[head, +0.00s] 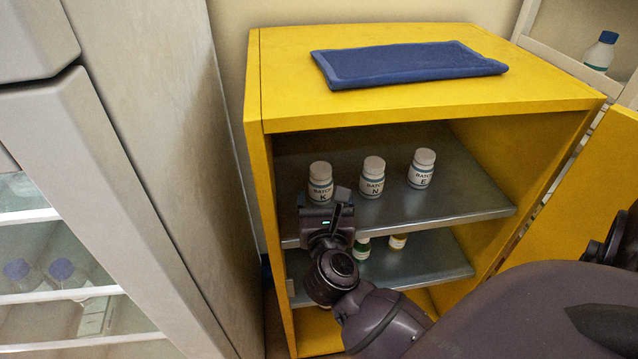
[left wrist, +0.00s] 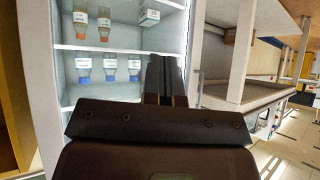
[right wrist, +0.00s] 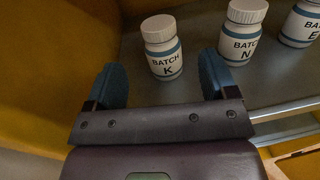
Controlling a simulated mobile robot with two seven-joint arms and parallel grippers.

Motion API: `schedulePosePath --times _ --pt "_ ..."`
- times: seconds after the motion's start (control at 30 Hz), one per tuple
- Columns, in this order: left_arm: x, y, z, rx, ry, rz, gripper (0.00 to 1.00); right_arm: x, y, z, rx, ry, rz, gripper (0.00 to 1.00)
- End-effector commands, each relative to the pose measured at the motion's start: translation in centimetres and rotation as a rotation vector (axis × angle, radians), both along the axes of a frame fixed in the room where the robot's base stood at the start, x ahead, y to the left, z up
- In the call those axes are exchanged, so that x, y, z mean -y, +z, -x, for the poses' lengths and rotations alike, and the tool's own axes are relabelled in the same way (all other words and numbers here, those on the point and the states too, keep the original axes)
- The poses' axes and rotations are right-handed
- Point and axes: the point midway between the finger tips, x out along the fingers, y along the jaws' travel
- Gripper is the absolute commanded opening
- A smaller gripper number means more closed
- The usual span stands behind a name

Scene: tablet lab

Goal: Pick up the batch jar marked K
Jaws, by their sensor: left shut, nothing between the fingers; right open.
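The batch jar marked K (head: 320,183) is white with a white lid and a blue-edged label. It stands upright at the left of the cabinet's upper shelf. In the right wrist view the K jar (right wrist: 161,48) is just beyond and between the fingertips, not touched. My right gripper (right wrist: 160,85) is open and empty; in the head view it is at the shelf's front edge (head: 328,208), below and in front of the K jar. My left gripper (left wrist: 163,75) is shut and empty, in front of other shelves with bottles.
Jars marked N (head: 372,178) and E (head: 421,169) stand to the right of K. The yellow cabinet (head: 430,112) has a left wall close to K and an open door (head: 590,200) at right. Small bottles (head: 397,242) stand on the lower shelf. A blue cloth (head: 410,64) lies on top.

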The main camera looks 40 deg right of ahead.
Motion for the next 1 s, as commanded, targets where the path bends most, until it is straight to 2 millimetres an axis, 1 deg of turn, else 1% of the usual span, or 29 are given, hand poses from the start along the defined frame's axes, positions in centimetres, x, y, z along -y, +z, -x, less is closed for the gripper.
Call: schedulePosePath --times 0.03,0.13,0.23,0.47,0.63,0.73,0.87,1.0 --pt "0.0 0.0 0.0 0.001 0.0 0.0 0.0 0.6 0.1 -0.7 0.001 0.0 0.005 0.79" --pt "0.0 -0.1 0.1 -0.002 0.001 0.001 0.0 1.4 0.0 -1.8 0.0 0.001 0.006 0.79" --pt "0.0 -0.3 0.3 -0.006 0.002 0.001 0.0 2.0 0.0 -2.6 -0.003 0.0 0.007 0.79" --pt "-0.1 -0.7 0.7 -0.018 0.003 0.0 0.0 2.8 0.0 -3.7 -0.003 0.001 0.008 0.79" --pt "-0.1 -1.5 1.2 -0.036 0.001 -0.004 0.0 4.2 -0.1 -5.7 -0.004 0.001 0.01 0.79" --pt "-0.1 -1.5 1.1 -0.033 -0.002 -0.008 0.0 4.9 -0.1 -6.6 -0.005 0.002 0.008 0.79" --pt "0.0 -1.1 0.7 -0.018 -0.006 -0.009 0.0 5.4 0.0 -7.2 -0.004 0.001 0.007 0.79" --pt "0.0 -0.9 0.4 -0.01 -0.009 -0.009 0.0 5.4 0.1 -7.3 -0.002 0.001 0.006 0.79"
